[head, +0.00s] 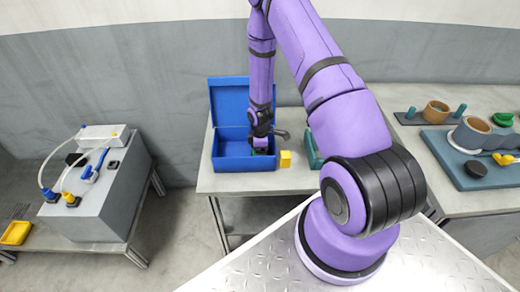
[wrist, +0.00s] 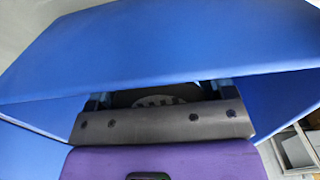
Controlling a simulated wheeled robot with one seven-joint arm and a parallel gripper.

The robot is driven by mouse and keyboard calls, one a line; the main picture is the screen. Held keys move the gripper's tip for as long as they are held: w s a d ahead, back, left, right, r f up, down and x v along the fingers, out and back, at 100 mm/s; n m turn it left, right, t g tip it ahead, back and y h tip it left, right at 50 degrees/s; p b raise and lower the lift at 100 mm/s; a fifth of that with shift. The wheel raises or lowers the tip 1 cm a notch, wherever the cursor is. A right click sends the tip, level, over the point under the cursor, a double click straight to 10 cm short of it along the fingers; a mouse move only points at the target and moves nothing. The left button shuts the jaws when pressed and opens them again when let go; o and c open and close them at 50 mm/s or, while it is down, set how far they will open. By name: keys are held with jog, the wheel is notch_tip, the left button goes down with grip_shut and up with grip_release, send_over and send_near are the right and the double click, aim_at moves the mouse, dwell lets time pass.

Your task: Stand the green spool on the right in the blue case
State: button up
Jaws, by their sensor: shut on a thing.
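The blue case (head: 228,158) stands open on the middle table, its lid raised at the back. My gripper (head: 261,146) is down in the right part of the case. A small patch of green, seemingly the green spool (head: 260,152), shows at its fingertips; the rest is hidden by my gripper and the case. In the wrist view my gripper (wrist: 158,95) is shut on a dark, shaded round thing with a patterned face, seemingly that spool. The blue case wall (wrist: 165,55) spans the view in front of it. I cannot tell whether the spool touches the case floor.
A yellow block (head: 285,158) stands just right of the case. A teal object (head: 313,150) is partly hidden behind my arm. The right table holds a blue board (head: 480,180) with reels and a green disc (head: 503,119). A grey machine (head: 100,185) stands left.

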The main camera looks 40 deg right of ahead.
jog(key=shift+f, duration=0.1)
jog(key=o, duration=1)
jog(key=shift+o, duration=0.2)
notch_tip(320, 180, up, 13)
jog(key=shift+w, duration=0.1)
jog(key=s+a+r+m+t, duration=0.1)
jog(key=s+a+r+m, duration=0.1)
jog(key=r, duration=0.7)
jog(key=s+a+r+m+t+h, duration=0.1)
jog(key=s+a+r+m, duration=0.1)
jog(key=r, duration=0.8)
jog(key=s+a+r+m, duration=0.1)
jog(key=a+r, duration=0.1)
jog(key=r, duration=0.7)
jog(key=s+a+r+m+t, duration=0.1)
jog(key=s+a+r+m, duration=0.2)
jog(key=s+r, duration=0.4)
jog(key=s+a+r+m+t+y, duration=0.1)
jog(key=s+r, duration=0.6)
jog(key=s, duration=0.7)
jog(key=shift+s+a+r+m+t, duration=0.3)
jog(key=shift+a+m+t, duration=0.3)
jog(key=shift+a+m, duration=0.8)
jog(key=shift+a+n, duration=0.25)
jog(key=shift+n, duration=0.05)
